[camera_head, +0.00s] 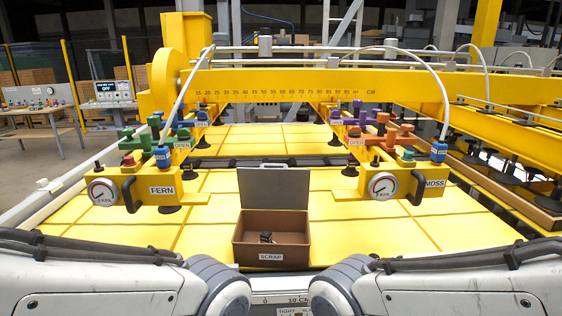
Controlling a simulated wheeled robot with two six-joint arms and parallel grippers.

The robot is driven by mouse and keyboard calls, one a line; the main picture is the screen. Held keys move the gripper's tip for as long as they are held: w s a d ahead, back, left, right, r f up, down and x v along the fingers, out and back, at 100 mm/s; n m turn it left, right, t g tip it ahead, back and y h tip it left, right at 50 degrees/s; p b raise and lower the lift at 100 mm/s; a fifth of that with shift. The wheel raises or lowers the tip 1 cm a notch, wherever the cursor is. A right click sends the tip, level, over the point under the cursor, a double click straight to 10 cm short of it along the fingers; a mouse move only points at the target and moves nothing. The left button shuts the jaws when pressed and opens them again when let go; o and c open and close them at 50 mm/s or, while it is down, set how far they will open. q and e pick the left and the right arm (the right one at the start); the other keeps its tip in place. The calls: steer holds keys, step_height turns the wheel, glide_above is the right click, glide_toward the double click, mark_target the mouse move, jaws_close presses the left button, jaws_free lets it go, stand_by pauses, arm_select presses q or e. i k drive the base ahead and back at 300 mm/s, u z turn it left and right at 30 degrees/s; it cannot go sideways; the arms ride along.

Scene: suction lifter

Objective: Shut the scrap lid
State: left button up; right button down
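The brown scrap box (271,257), labelled SCRAP, stands at the front middle, in front of the yellow panels. Its grey lid (274,188) is raised upright at the back edge, so the box is open. A small dark object (266,237) lies inside. My two arms come in from the lower left and lower right, on either side of the box and apart from it. Neither gripper shows in the head view; only arm links are visible.
A yellow lifter frame with a centimetre scale (290,95) spans behind the box. Gauge heads labelled FERN (161,190) and MOSS (433,184) hang left and right of the lid. Yellow panels (365,235) lie flat around. The space directly above the box is clear.

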mark_target(272, 186)
steer(key=z, duration=0.75)
steer(key=i, duration=0.75)
steer(key=u, duration=0.5)
